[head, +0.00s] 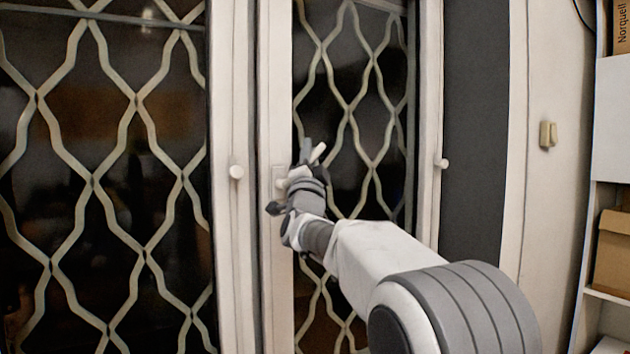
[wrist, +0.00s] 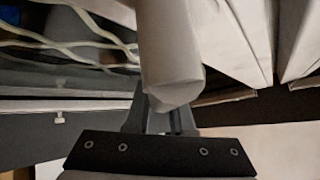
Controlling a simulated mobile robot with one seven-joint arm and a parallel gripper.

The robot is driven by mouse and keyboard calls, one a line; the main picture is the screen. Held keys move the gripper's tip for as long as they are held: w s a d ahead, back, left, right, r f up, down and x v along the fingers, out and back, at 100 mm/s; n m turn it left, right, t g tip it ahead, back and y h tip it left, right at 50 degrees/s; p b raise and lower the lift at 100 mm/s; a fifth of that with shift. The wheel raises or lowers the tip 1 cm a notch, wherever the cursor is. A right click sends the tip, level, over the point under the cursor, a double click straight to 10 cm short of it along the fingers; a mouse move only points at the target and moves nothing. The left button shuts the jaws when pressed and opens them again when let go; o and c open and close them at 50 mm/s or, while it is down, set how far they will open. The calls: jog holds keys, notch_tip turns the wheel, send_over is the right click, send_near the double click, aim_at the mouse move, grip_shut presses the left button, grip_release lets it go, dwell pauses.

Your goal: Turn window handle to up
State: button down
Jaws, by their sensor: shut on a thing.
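The white window handle (head: 318,153) is on the white middle frame (head: 275,100) of the window in the head view. A short part of it shows past my fingers, tilted up and to the right; its base is mostly hidden behind my gripper. My gripper (head: 310,160) is at the handle, shut on it. In the wrist view the handle (wrist: 168,50) is a large pale bar coming from the top centre down to between the fingers of my gripper (wrist: 160,118). The handle's exact angle is hard to tell.
A metal lattice (head: 92,180) covers the dark panes. White knobs stand on the left frame (head: 236,171) and right frame (head: 441,163). A switch (head: 547,135) is on the right wall. A shelf with cardboard boxes (head: 612,255) stands at the far right.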

jog(key=shift+s+a+r+n+t+y+b, duration=0.1)
jog(key=shift+s+a+r+n+y+b, duration=0.1)
jog(key=shift+n+y+b, duration=0.35)
jog(key=shift+s+a+r+n+t+y+b, duration=0.1)
jog(key=shift+a+r+n+y+b, duration=0.15)
jog(key=shift+n+y, duration=0.5)
jog(key=shift+s+a+r+n+t+y+b, duration=0.1)
jog(key=shift+a+r+n+y+b, duration=0.2)
jog(key=shift+n+y, duration=0.35)
jog(key=shift+d+f, duration=0.1)
jog(key=shift+f, duration=0.05)
jog(key=c, duration=0.8)
grip_release()
jog(key=b+v, duration=0.3)
jog(key=v, duration=1.4)
jog(key=shift+s+f, duration=0.15)
jog(key=shift+c, duration=0.2)
